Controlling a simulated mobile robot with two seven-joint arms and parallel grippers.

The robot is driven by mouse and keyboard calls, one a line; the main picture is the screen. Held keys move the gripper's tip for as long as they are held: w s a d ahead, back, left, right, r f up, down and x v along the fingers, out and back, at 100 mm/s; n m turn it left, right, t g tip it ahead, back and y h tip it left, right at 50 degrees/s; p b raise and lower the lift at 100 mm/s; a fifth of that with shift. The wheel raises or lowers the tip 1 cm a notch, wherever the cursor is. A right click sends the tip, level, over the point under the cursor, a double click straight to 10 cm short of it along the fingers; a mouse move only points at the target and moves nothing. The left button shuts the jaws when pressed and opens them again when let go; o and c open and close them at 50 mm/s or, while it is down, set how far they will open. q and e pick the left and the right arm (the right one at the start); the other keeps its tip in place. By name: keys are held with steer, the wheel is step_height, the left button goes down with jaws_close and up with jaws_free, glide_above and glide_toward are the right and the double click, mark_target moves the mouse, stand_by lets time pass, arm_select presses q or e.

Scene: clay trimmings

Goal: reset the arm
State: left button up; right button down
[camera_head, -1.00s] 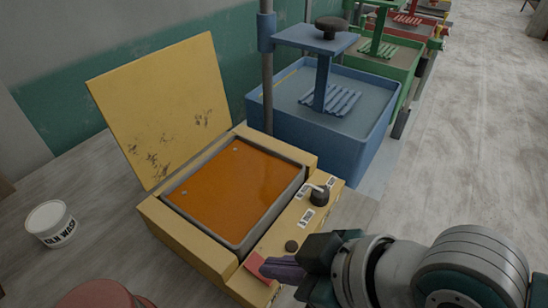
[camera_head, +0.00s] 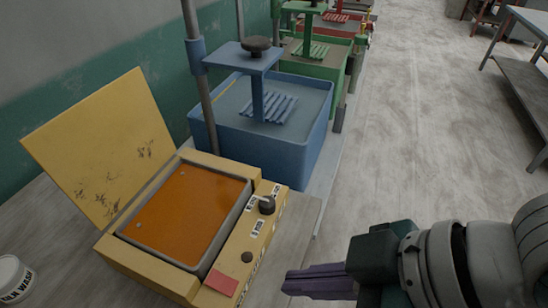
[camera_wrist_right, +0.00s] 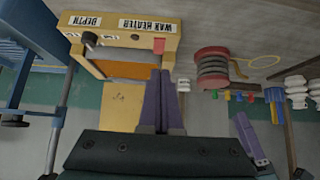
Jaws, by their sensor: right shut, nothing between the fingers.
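My right gripper (camera_head: 318,281) is at the lower right of the head view, its purple fingers together and empty. It is to the right of the yellow wax heater (camera_head: 118,252) and apart from it in the picture. The fingers also show in the right wrist view (camera_wrist_right: 159,100), pointing toward the heater (camera_wrist_right: 135,38). The heater's yellow lid (camera_head: 95,150) stands open and orange wax (camera_head: 190,212) fills its pan. A dark lever knob (camera_head: 267,204) and a red patch (camera_head: 221,283) are on its right side panel.
A blue tub with a press (camera_head: 270,145) stands behind the heater, then a green one (camera_head: 320,65) and a red one. A white labelled tub (camera_head: 14,278) is at the left edge. Open floor (camera_head: 400,130) lies right, with a metal table (camera_head: 520,85) beyond.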

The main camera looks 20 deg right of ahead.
steer(key=shift+s+d+r, duration=0.1)
stand_by(0.5)
steer(key=s+d+r+m+g+h, duration=0.1)
steer(key=s+d+r+m+h, duration=0.3)
steer(key=s+d+m+h, duration=0.45)
step_height(320, 180, up, 31)
steer(key=w+d+y+p, duration=0.1)
steer(key=p, duration=3)
steer(key=shift+d+y+p, duration=0.35)
